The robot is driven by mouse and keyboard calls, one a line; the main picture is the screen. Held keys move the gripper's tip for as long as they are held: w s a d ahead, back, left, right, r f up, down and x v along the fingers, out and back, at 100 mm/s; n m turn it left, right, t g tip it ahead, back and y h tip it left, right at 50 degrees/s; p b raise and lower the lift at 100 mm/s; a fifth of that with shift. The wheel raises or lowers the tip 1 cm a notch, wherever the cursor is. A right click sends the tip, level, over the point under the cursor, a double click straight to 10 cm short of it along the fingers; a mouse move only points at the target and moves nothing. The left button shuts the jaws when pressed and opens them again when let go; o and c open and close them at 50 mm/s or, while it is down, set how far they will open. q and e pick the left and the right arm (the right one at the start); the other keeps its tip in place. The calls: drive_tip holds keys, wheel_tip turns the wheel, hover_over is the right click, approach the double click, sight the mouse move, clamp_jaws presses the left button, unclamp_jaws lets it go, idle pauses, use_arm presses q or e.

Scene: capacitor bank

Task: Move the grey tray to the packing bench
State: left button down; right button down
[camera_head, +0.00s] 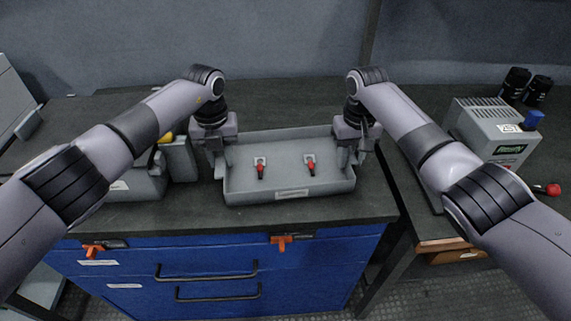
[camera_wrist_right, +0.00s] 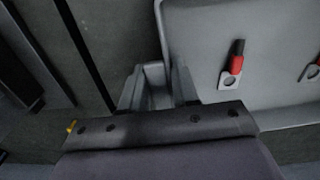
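My right gripper (camera_head: 352,160) is placed likewise at the right end. In the right wrist view its fingers (camera_wrist_right: 157,90) stand apart on both sides of a grey lug at the tray's end. Finger contact is hard to make out.
Two red-handled parts (camera_head: 261,170) (camera_head: 311,166) are in the tray. Grey boxes (camera_head: 180,160) stand close to its left. A second bench at right, across a gap, holds a grey vented unit (camera_head: 492,128), black cylinders (camera_head: 516,82) and a red-ended tool (camera_head: 552,189).

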use_arm(q)
drive_tip(key=shift+r, duration=0.15)
use_arm(e)
drive_tip(key=shift+r, duration=0.15)
